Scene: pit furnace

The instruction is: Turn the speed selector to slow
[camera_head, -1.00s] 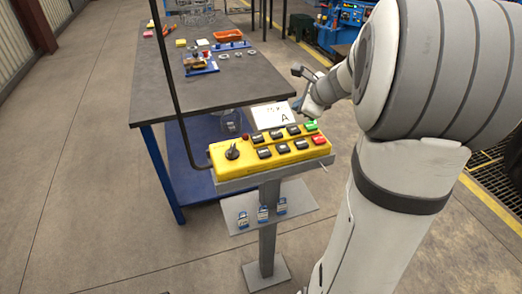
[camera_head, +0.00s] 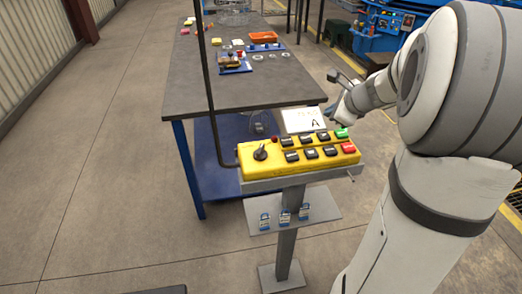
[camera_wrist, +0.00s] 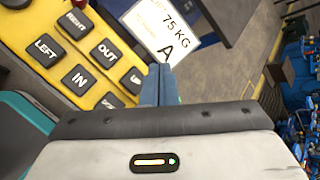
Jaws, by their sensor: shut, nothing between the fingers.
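The speed selector (camera_head: 261,152) is a black knob on the left end of the yellow control box (camera_head: 240,160). Its handle tilts up to the right; its position marks are too small to read. My gripper (camera_head: 338,80) is beyond the box's right end, apart from the selector, partly hidden behind my arm. In the wrist view my gripper's fingers (camera_wrist: 160,85) are shut and empty, in front of a white card (camera_wrist: 158,25) reading "75 KG" and "A". Buttons marked LEFT, RIGHT, IN and OUT show there too.
The box stands on a grey post with a lower shelf (camera_head: 325,215) holding several small blue-and-silver items. A thin dark pole (camera_head: 205,90) rises by the box's left end. A workbench (camera_head: 190,80) with parts stands behind. The floor at left is clear.

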